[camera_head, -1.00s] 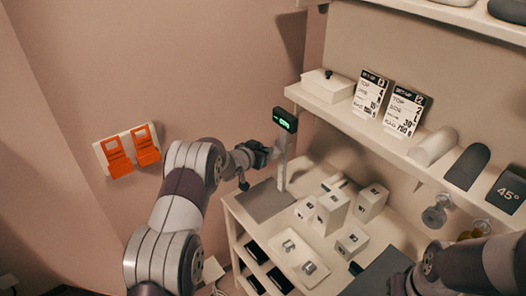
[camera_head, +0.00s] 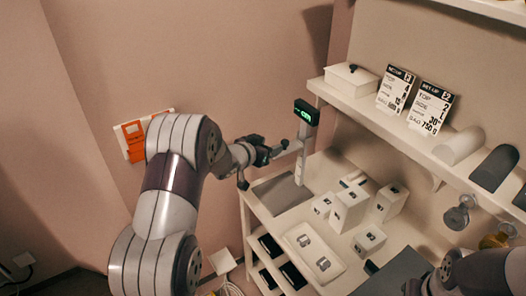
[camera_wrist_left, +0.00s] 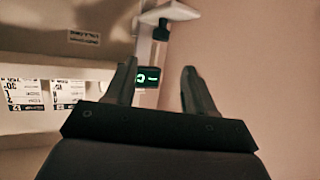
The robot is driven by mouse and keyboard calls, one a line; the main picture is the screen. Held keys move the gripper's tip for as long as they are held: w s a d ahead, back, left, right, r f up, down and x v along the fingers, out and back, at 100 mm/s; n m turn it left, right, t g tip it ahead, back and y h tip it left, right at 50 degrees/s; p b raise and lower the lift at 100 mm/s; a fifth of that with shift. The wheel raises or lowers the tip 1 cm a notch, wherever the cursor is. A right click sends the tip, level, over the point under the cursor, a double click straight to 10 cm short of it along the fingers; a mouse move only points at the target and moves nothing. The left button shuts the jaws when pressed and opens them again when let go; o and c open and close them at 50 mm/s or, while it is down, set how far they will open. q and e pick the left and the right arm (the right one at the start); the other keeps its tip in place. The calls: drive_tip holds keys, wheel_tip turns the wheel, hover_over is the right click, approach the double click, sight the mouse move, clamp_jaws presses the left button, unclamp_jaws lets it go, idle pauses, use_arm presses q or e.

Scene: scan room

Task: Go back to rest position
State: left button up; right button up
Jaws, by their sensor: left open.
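My left gripper (camera_head: 264,153) is in the air at the left end of the cart, just left of the post with the green-lit display (camera_head: 306,112). In the left wrist view its two dark fingers (camera_wrist_left: 158,85) stand apart with nothing between them. The display (camera_wrist_left: 148,77) shows there behind the left finger. My right arm enters the head view at the lower right, over the cart's right part. Its fingertips are not clear there, so I cannot tell their state.
The cart (camera_head: 335,175) holds several white labelled boxes (camera_head: 349,209), a white tray (camera_head: 312,252) and a grey mat (camera_head: 281,195). A wall shelf (camera_head: 372,118) carries setup cards (camera_head: 430,108) and a lidded white box (camera_head: 351,78). An orange wall holder (camera_head: 133,140) is partly behind my left arm.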

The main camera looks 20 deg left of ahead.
use_arm(q)
drive_tip(key=shift+v, duration=1.6)
drive_tip(key=s+a+f+n+g+y, duration=0.2)
drive_tip(key=s+a+f+g+y, duration=0.25)
drive_tip(key=s+f, duration=0.4)
drive_tip(key=s+d+r+g, duration=0.2)
drive_tip(key=s+d, duration=0.3)
drive_tip(key=s, duration=0.6)
drive_tip(key=s+d+r+g, duration=0.1)
drive_tip(key=s+d+g, duration=0.4)
drive_tip(key=s, duration=0.7)
drive_tip(key=shift+d+r+n+h, duration=0.35)
drive_tip(key=shift+r+n+h, duration=0.05)
drive_tip(key=shift+h, duration=0.05)
